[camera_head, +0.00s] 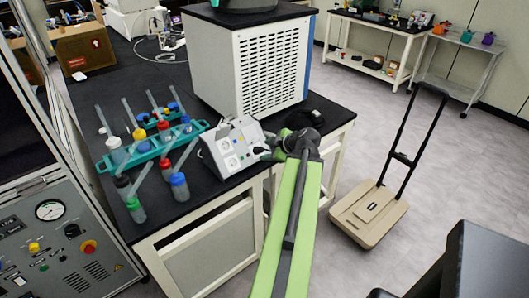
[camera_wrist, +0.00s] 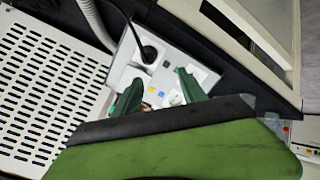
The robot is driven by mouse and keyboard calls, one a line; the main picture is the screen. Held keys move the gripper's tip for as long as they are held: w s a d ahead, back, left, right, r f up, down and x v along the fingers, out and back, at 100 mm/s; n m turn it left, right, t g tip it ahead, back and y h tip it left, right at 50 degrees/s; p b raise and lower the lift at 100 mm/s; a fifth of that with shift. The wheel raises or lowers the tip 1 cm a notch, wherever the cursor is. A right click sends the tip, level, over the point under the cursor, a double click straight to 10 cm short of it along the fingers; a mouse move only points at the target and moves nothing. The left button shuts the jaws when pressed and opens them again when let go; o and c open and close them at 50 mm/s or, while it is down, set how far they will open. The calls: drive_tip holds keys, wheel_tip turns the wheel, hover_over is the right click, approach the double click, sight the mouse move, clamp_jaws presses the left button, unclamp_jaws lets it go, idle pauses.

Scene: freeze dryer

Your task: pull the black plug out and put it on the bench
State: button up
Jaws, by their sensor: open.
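The black plug (camera_wrist: 148,53) sits in a socket of the white socket box (camera_wrist: 158,75) in the wrist view, with its black cable rising from it. The box (camera_head: 232,148) also shows on the black bench (camera_head: 205,192) in the head view, near its front edge. My gripper (camera_wrist: 160,80) is open over the box, its two green fingers apart and nothing seen between their tips. The plug lies just beyond the fingertips in the wrist picture; I cannot tell the height gap. In the head view my wrist (camera_head: 300,143) hides much of the gripper.
A teal rack (camera_head: 150,148) with bottles and tubes stands left of the box. A white vented machine (camera_head: 265,70) stands behind it. A grey hose (camera_wrist: 95,22) runs beside the machine. A beige cart (camera_head: 370,215) stands on the floor at right.

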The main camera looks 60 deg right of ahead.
sight(262, 150)
drive_tip(key=shift+h, duration=0.4)
drive_tip(key=shift+w+d+f+b, duration=0.75)
drive_tip(key=shift+w+f+b, duration=0.2)
drive_tip(key=shift+f+b, duration=0.1)
drive_tip(key=shift+w+d+f+b, duration=0.75)
drive_tip(key=shift+w+f+b, duration=0.15)
drive_tip(key=shift+f+b, duration=0.1)
drive_tip(key=shift+w+d+f+b, duration=0.75)
drive_tip(key=shift+w+f+b, duration=0.2)
drive_tip(key=shift+b, duration=0.1)
clamp_jaws()
drive_tip(key=shift+r, duration=0.1)
drive_tip(key=shift+p+v, duration=1.55)
drive_tip(key=shift+v, duration=0.9)
drive_tip(key=shift+s, duration=0.1)
